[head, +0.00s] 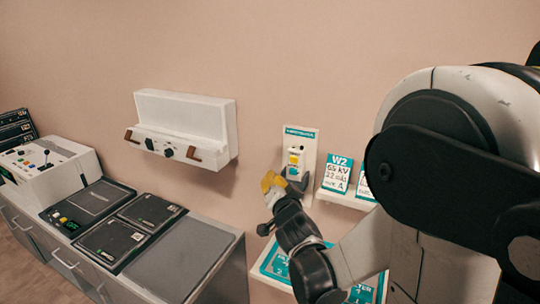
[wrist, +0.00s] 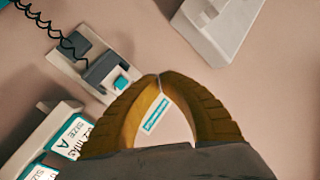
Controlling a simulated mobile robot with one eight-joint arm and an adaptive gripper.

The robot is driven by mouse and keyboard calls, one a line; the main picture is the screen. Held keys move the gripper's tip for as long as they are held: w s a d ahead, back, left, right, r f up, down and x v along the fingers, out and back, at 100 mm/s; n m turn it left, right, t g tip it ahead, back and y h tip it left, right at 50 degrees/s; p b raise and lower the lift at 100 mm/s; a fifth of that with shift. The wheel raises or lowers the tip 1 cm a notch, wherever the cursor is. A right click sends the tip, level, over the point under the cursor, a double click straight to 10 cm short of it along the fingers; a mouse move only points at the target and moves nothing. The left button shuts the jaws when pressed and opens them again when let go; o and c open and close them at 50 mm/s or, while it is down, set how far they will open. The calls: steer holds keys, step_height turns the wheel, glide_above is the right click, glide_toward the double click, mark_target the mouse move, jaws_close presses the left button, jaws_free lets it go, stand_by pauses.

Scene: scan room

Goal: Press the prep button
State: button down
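A pale wall panel (head: 309,150) with a teal label at its top is on the wall right of centre in the head view. It carries a small hand-switch unit with a yellow part (head: 294,159) and a grey lower part. In the wrist view, a teal button (wrist: 121,83) sits on the grey block of this unit, just left of my fingertips. I cannot read which button is prep. My gripper (head: 268,182) has its yellow fingers beside the panel's lower left. In the wrist view, my gripper (wrist: 159,76) has its fingertips together, with nothing between them. The fingers hide part of the panel.
A white wall-mounted box (head: 185,130) is left of the panel. A small shelf (head: 345,198) with teal-and-white cards stands right of it. A console counter (head: 180,262) runs along the left. A coiled black cord (wrist: 65,42) hangs from the unit.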

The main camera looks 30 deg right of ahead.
mark_target(288, 162)
steer(key=shift+s+d+r, duration=0.1)
steer(key=shift+s, duration=0.1)
steer(key=w+d, duration=0.5)
steer(key=d, duration=0.2)
steer(key=shift+w, duration=0.25)
stand_by(0.4)
stand_by(1.4)
steer(key=shift+w+d, duration=0.3)
steer(key=shift+w+d+b, duration=0.3)
steer(key=shift+d, duration=0.1)
stand_by(0.8)
steer(key=shift+s+a, duration=0.1)
steer(key=shift+a, duration=0.05)
steer(key=shift+s+a, duration=0.5)
steer(key=shift+a, duration=0.1)
